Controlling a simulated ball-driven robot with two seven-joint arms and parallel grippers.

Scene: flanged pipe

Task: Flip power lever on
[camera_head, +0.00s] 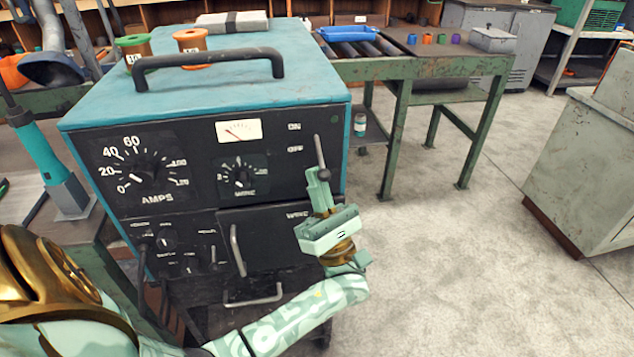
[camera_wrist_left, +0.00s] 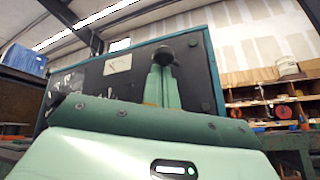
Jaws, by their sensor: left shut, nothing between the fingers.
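The power lever (camera_head: 319,152) is a thin grey handle on the right side of the black front panel of a teal welding machine (camera_head: 230,82). It slants down beside the ON and OFF labels, and its lower end meets my fingertips in the picture. My left gripper (camera_head: 321,186) points up from below at that end, its fingers together with nothing between them. In the left wrist view the shut fingers (camera_wrist_left: 160,86) stand in front of the panel, with a dark round knob (camera_wrist_left: 166,56) at their tips. I cannot tell whether they touch it. My right gripper is out of view.
A bent metal handle (camera_head: 238,250) sticks out of the lower panel, left of my gripper. A green roller table (camera_head: 400,68) stands behind.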

